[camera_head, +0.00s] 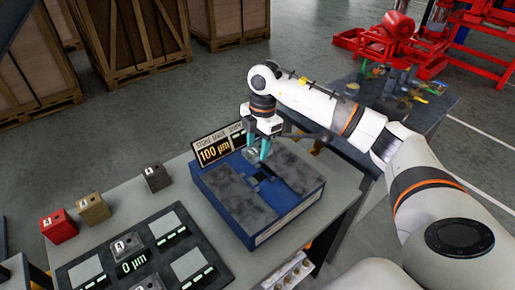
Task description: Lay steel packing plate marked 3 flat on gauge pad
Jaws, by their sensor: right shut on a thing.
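My right gripper (258,149) is over the blue gauge block (291,220), pointing down above the rear of its top. It is shut on a small thin grey thing, likely the steel packing plate; its mark cannot be read, and the fingers partly hide it. I cannot tell whether it touches the surface below. The block has dark grey pads (287,163) and a small dark recess near its middle. A sign (215,152) behind it reads 100 µm. My left gripper is not in view.
A black board (148,243) with pale squares, small marked pieces and a 0 µm label lies front left. Red (58,227), tan (93,208) and dark (156,178) blocks stand behind it. A tool-covered table (438,112) is at back right.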

